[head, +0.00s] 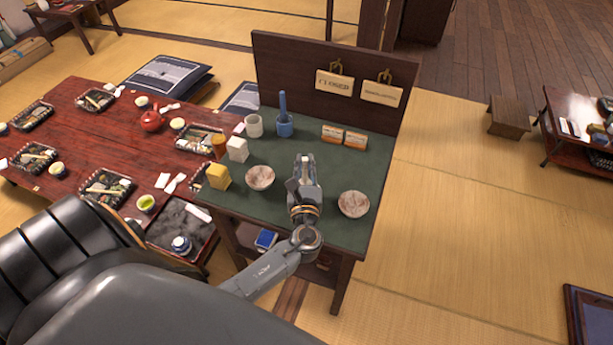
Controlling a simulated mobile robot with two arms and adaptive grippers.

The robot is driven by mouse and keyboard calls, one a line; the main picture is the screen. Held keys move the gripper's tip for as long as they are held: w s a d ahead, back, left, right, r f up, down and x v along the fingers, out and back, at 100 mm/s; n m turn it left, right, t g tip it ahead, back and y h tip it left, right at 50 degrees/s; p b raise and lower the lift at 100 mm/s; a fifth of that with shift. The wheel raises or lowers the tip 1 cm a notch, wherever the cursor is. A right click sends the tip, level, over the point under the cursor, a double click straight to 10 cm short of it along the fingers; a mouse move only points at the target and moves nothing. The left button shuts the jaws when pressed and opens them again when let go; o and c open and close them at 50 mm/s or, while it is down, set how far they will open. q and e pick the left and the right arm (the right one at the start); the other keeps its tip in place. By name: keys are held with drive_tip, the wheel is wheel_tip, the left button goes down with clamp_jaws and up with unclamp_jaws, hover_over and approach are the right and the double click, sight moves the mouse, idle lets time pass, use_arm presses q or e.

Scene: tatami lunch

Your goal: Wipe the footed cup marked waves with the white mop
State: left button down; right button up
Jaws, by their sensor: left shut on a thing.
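My left gripper (304,164) is over the green-topped table (315,217), between two speckled bowls. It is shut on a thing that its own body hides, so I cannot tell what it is. I cannot make out a white mop. A whitish cup (253,126) stands at the table's back left, beside a blue holder (285,127) with a blue handle upright in it. No wave mark is readable, so I cannot tell which vessel is the footed cup marked waves. My right gripper is not in view.
Speckled bowls stand left (260,177) and right (353,204) of the gripper. A white block (237,150), a yellow block (218,177) and small orange-white boxes (332,133) are also there. A dark panel (300,70) with hanging signs closes the back. The table's right part is mostly clear.

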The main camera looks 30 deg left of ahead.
use_arm(q)
drive_tip(key=m+h, duration=0.1)
drive_tip(key=m+t+h, duration=0.1)
drive_tip(key=h, duration=0.1)
drive_tip(key=shift+s+a+t+b, duration=0.15)
drive_tip(key=shift+s+t+b, duration=0.1)
drive_tip(key=shift+t+b, duration=0.1)
drive_tip(key=m+h+b, duration=0.1)
drive_tip(key=h+b, duration=0.1)
drive_tip(key=m+t+h+b, duration=0.1)
drive_tip(key=m+h, duration=0.1)
drive_tip(key=h, duration=0.1)
drive_tip(key=m+h+b, duration=0.2)
drive_tip(key=shift+d+f+b, duration=0.25)
drive_tip(key=shift+f+b, duration=0.1)
drive_tip(key=shift+f, duration=0.05)
drive_tip(key=m+h+b, duration=0.2)
drive_tip(key=h+b, duration=0.1)
drive_tip(key=b, duration=0.3)
drive_tip(key=m+h+b, duration=0.1)
drive_tip(key=h+b, duration=0.2)
drive_tip(key=b, duration=0.3)
drive_tip(key=shift+s+d+m+g, duration=0.1)
drive_tip(key=shift+m+g, duration=0.25)
drive_tip(key=shift+m, duration=0.05)
drive_tip(key=shift+r+b, duration=0.2)
drive_tip(key=shift+b, duration=0.1)
drive_tip(key=shift+r, duration=0.2)
